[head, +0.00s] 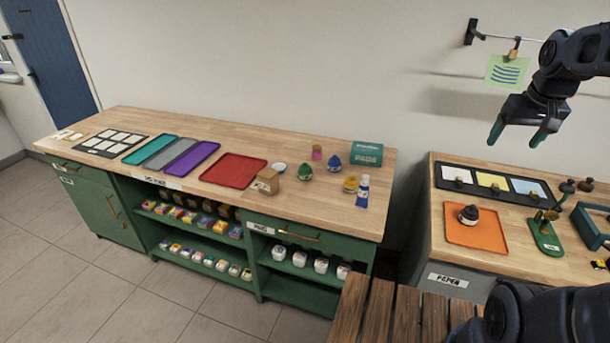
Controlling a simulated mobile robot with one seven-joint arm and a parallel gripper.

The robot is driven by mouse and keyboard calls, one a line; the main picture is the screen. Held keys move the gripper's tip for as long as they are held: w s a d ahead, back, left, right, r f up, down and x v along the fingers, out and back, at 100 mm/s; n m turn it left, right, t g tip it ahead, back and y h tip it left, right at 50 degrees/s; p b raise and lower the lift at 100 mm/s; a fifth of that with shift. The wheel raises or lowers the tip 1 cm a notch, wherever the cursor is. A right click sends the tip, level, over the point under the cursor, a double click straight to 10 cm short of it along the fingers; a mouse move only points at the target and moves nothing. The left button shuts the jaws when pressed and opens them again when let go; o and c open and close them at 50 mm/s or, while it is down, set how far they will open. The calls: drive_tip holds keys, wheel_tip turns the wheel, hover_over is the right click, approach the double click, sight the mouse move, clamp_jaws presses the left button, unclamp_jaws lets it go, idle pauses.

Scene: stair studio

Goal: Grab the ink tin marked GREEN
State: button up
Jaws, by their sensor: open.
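A small round dark green item (304,173) stands on the long wooden bench top, right of the small cardboard box. It may be an ink tin; no GREEN marking can be read at this size. Similar round items stand near it: a blue one (334,163) behind right and a yellow one (350,184) to the right. My gripper (518,136) is in the upper right of the head view. Its greenish fingers are apart and empty, raised in front of the wall, well to the right of these items.
A second worktop at right carries an orange tray (477,236). Slatted wood (375,315) lies in the foreground.

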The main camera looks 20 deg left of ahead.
drive_tip(key=w+a+n+g, duration=0.1)
drive_tip(key=w+a+n, duration=0.3)
drive_tip(key=w+a, duration=1)
drive_tip(key=n+g, duration=0.3)
drive_tip(key=n, duration=0.6)
hover_over(304, 167)
drive_tip(key=f, duration=2.6)
drive_tip(key=shift+w+d+f, duration=0.3)
drive_tip(key=shift+d+f, duration=0.05)
drive_tip(key=shift+f, duration=0.05)
drive_tip(key=shift+a+f, duration=0.15)
drive_tip(key=shift+f, duration=0.1)
wheel_tip(304, 167, down, 5)
drive_tip(key=shift+f, duration=0.15)
drive_tip(key=shift+s+a+f, duration=0.1)
drive_tip(key=shift+f, duration=1.2)
drive_tip(key=shift+s+a+f, duration=0.1)
drive_tip(key=shift+f, duration=1.15)
drive_tip(key=c, duration=1.3)
